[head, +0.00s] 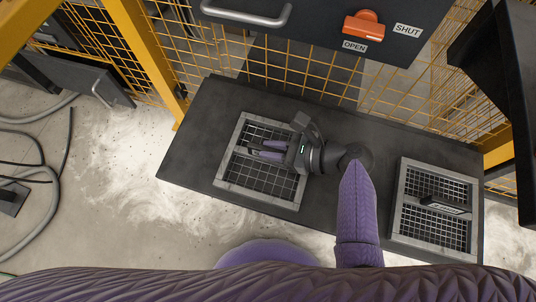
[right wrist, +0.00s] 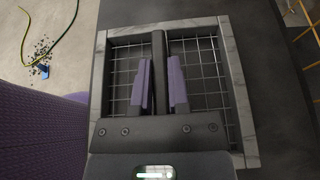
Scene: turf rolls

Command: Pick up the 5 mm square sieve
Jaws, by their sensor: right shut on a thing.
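A square sieve (head: 257,196) with a grey frame and wire mesh is at the left of the dark bench. In the right wrist view its frame (right wrist: 240,95) surrounds my fingers, and a dark bar handle (right wrist: 159,45) crosses its middle. My right gripper (head: 268,150) is over this sieve, its purple fingers (right wrist: 160,82) on either side of the bar, shut on it. The sieve looks flat on or just above the bench; I cannot tell which. A second sieve (head: 398,215) lies at the bench's right; the label on its dark handle is too small to read. My left gripper is out of view.
The dark bench (head: 345,215) is bare between the sieves. Behind it are yellow mesh fencing (head: 220,62) and a dark panel with a metal handle (head: 245,17) and an orange latch (head: 364,25) marked OPEN and SHUT. Hoses (head: 50,195) lie on the dusty floor at left.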

